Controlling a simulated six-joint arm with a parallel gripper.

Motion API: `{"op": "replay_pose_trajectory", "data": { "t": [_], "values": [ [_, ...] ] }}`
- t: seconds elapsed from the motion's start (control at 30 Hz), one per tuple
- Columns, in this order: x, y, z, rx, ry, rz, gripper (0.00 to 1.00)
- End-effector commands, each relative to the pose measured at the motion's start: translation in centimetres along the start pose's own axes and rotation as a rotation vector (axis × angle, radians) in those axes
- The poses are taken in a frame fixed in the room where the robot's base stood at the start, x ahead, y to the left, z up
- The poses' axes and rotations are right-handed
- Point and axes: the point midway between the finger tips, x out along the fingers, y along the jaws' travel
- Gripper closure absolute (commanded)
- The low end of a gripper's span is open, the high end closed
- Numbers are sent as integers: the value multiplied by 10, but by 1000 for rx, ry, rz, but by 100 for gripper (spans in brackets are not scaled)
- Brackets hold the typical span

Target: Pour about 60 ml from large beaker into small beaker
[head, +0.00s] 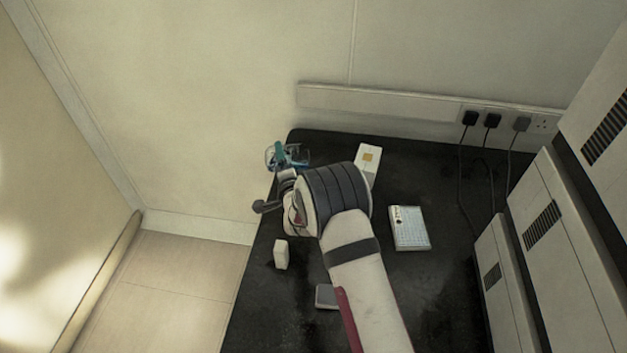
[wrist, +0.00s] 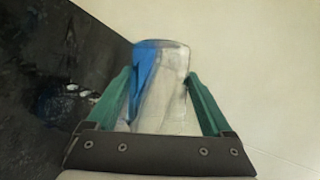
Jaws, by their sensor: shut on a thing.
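My gripper (wrist: 160,100) has its two green fingers shut on a clear glass beaker (wrist: 172,85), which looks like the large one. Blue liquid lies along the left side of this beaker, so it looks tilted. In the head view, my gripper and glass (head: 287,155) show at the far left corner of the black bench, partly behind my wrist. A round, clear glassy thing (wrist: 62,100) stands on the bench left of the held beaker in the wrist view. It may be the small beaker; its contents are too blurred to tell.
The black bench (head: 440,190) carries a white device with a tan square (head: 368,157), a keypad-like box (head: 409,228), a small white block (head: 281,254) and a grey item (head: 326,297). Cabinets (head: 545,220) stand at right. The bench's left edge drops to the floor.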

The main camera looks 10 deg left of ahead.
Motion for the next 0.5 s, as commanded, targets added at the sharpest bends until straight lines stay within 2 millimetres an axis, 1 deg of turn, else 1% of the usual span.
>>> {"op": "replay_pose_trajectory", "data": {
  "t": [0.5],
  "values": [
    [-1,2,-2,32,-4,-19,84]
  ]
}}
